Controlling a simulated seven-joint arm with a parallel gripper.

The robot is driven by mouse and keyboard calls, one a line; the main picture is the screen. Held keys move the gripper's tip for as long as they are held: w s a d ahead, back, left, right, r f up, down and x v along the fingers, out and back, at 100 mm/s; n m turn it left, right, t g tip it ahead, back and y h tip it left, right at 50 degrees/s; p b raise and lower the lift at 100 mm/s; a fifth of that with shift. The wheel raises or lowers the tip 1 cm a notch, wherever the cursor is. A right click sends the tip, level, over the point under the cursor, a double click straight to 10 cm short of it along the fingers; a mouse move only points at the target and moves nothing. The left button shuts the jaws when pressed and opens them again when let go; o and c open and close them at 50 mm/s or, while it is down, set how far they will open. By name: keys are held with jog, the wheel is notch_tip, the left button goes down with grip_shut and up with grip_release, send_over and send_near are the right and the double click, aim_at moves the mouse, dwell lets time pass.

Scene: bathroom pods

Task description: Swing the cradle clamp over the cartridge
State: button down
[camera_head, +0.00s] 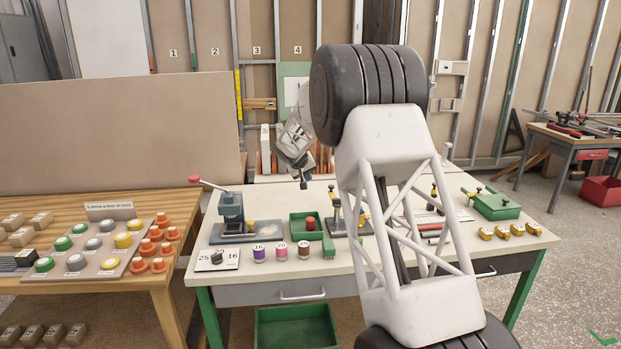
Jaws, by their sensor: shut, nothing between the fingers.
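My gripper (303,184) is small in view, pointing down above the back of the white-topped workbench, left of my large arm link. Its fingers look closed and empty, apart from everything on the bench. A grey-based fixture with brass-coloured upright parts (337,215) stands mid-bench, below and right of my gripper; it may be the cradle with its clamp. My arm hides its right side. I cannot tell its clamp's position or whether a cartridge lies in it. A red cylindrical piece (310,223) sits in a green tray (297,234) left of the fixture.
A lever press (232,215) with a red-knobbed handle stands left. Several numbered spools (281,250) and a number card (217,259) line the front. A green box (490,205) and brass pieces (502,232) lie right. A wooden table (100,295) with coloured buttons adjoins at left.

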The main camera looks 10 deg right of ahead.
aim_at(334, 196)
jog(key=w+d+f, duration=0.5)
jog(key=d+f, duration=0.2)
jog(key=shift+d, duration=0.15)
dwell(0.6)
jog(key=shift+w+d+f, duration=0.1)
